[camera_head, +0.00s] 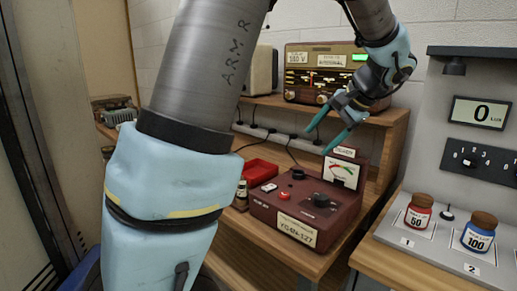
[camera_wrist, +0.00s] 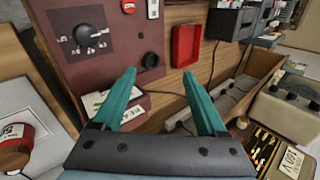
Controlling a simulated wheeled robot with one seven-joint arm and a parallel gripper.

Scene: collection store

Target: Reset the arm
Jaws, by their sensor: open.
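My gripper (camera_head: 335,129) is open and empty, with two teal fingers held in the air above the dark red meter box (camera_head: 297,225). The box carries a dial, a black knob, a red button and a gauge. In the wrist view my gripper (camera_wrist: 169,102) points over the edge of the same dark red box (camera_wrist: 72,45), with its fingers spread apart and nothing between them. My arm bends down from the top of the head view and hides part of the bench.
A red tray (camera_head: 258,172) lies behind the box. A radio-like unit (camera_head: 322,72) stands on the raised shelf. At right, a red jar (camera_head: 418,213) and a blue jar (camera_head: 479,232) stand on a grey panel below a display (camera_head: 480,113) reading 0.

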